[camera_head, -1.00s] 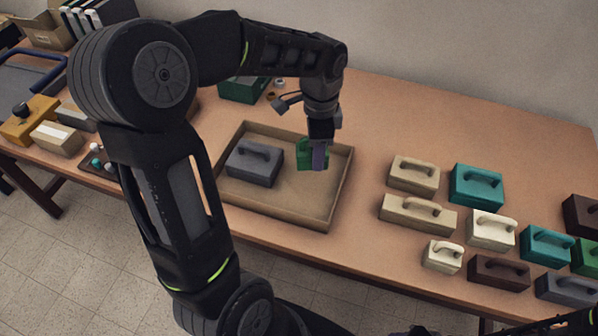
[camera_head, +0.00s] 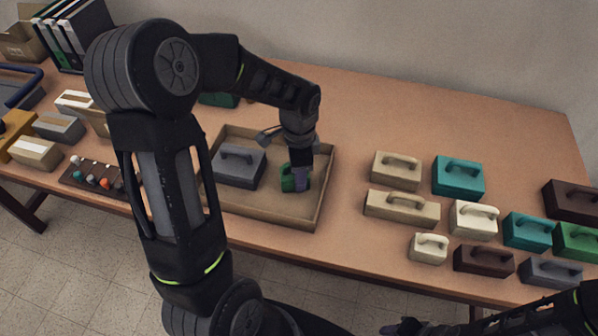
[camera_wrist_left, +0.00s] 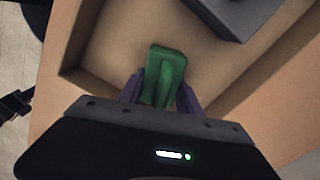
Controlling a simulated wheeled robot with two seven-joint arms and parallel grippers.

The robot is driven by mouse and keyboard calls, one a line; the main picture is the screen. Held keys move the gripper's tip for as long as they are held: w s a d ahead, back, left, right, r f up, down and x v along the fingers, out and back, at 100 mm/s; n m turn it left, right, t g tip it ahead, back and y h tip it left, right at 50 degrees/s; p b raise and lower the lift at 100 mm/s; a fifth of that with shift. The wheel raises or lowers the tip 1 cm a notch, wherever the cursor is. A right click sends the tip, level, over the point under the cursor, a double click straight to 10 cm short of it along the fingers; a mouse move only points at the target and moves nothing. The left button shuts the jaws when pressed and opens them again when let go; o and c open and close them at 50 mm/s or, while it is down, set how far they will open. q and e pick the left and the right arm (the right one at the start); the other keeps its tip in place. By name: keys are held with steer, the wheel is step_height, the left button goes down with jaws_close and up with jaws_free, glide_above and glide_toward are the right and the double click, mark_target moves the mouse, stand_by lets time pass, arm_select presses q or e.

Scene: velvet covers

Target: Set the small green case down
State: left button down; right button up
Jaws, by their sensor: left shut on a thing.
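The small green case (camera_head: 287,181) is inside the shallow tan tray (camera_head: 262,207), in its right half. My left gripper (camera_head: 301,180) is shut on its handle from above and hides part of it. In the left wrist view the green case (camera_wrist_left: 166,62) sits between the two purple fingers, over the tray floor near a corner. Whether its base touches the floor I cannot tell. A grey case (camera_head: 239,168) stands in the tray's left half, apart from the green one. A dark part of my right arm shows at the bottom right; its jaws are not clear.
Several handled cases stand right of the tray, among them a beige one (camera_head: 396,171) and a teal one (camera_head: 458,177). A dark rack with small knobs (camera_head: 97,179) and boxes lie to the left. The table behind the tray's right side is clear.

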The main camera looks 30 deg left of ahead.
arm_select(q)
steer(key=shift+f, duration=0.1)
steer(key=c, duration=0.8)
jaws_free()
step_height(320, 180, up, 12)
steer(key=shift+r, duration=0.2)
stand_by(0.3)
